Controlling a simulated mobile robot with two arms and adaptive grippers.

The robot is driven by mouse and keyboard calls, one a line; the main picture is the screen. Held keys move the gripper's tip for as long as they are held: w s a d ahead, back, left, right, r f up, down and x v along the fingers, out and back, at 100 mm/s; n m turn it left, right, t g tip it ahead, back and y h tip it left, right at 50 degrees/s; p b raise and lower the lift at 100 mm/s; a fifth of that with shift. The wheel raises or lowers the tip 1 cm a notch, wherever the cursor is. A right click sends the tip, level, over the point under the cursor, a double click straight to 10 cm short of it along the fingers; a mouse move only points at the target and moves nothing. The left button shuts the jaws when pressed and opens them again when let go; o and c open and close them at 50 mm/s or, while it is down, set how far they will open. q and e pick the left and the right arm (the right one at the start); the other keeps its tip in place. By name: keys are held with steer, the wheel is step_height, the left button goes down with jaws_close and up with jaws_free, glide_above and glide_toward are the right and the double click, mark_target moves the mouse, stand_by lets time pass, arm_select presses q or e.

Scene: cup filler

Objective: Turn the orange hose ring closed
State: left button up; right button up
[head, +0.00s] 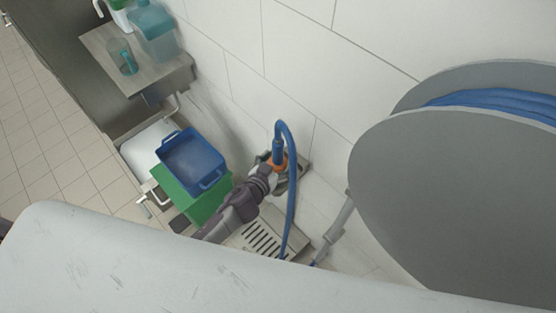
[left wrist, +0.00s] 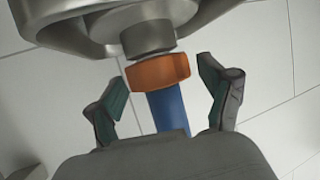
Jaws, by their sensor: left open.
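The orange hose ring (left wrist: 157,71) sits around the joint between a grey metal fitting (left wrist: 148,38) and the blue hose (left wrist: 168,110) in the left wrist view. In the head view the ring (head: 281,163) shows small near the wall, partly hidden by my gripper. My left gripper (left wrist: 164,93) is open, with one finger on each side of the hose just short of the ring. Gaps show between the fingers and the ring. In the head view my left gripper (head: 268,172) reaches up to the fitting from the lower left. My right gripper is not in view.
A large grey hose reel (head: 450,190) stands at the right. A blue crate (head: 193,160) rests on a green box (head: 205,204) to the left of my arm. A floor grate (head: 262,238) lies below. A shelf (head: 110,62) with bottles is at upper left.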

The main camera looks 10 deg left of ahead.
arm_select(q)
steer(key=shift+w, duration=0.1)
steer(key=c, duration=1.2)
